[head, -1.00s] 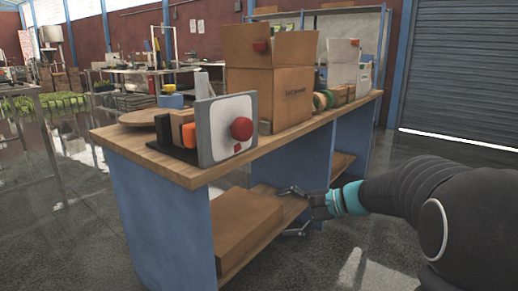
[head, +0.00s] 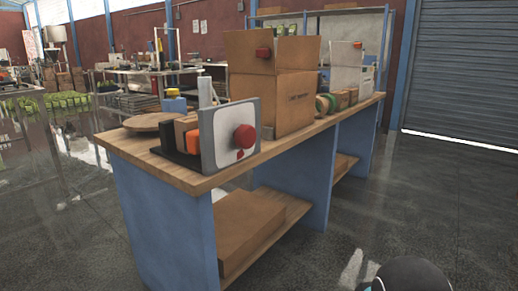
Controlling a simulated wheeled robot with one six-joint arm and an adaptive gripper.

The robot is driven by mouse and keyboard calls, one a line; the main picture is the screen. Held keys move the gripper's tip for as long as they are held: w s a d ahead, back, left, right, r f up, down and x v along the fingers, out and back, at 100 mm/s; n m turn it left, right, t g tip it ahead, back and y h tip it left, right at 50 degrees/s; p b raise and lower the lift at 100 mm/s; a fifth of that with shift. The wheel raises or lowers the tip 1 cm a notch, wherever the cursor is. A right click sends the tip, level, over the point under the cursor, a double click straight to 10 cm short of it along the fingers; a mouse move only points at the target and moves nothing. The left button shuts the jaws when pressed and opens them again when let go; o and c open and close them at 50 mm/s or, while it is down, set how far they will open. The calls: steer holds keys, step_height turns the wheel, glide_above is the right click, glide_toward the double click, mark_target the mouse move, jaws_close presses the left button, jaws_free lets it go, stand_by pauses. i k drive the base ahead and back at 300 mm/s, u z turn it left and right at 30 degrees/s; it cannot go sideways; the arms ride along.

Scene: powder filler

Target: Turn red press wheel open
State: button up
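A round red wheel (head: 245,138) sits on the white face of an upright grey-framed panel (head: 216,150) at the near end of the workbench. I take it for the press wheel; how far it is turned cannot be told. A smaller red piece shows just below it. My gripper is out of view; only a dark part of my arm with a bit of teal shows at the bottom right edge, well apart from the wheel.
The wood-topped blue workbench (head: 185,183) carries an open cardboard box (head: 285,100) with a red knob-like part, a round wooden board (head: 150,121) and a white box (head: 345,75). A brown box (head: 245,235) lies on its lower shelf. The floor at right is clear.

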mark_target(245, 136)
steer(key=z, duration=1.75)
steer(key=k, duration=0.95)
steer(key=u, duration=1.65)
steer(key=i, duration=0.5)
steer(key=u, duration=0.05)
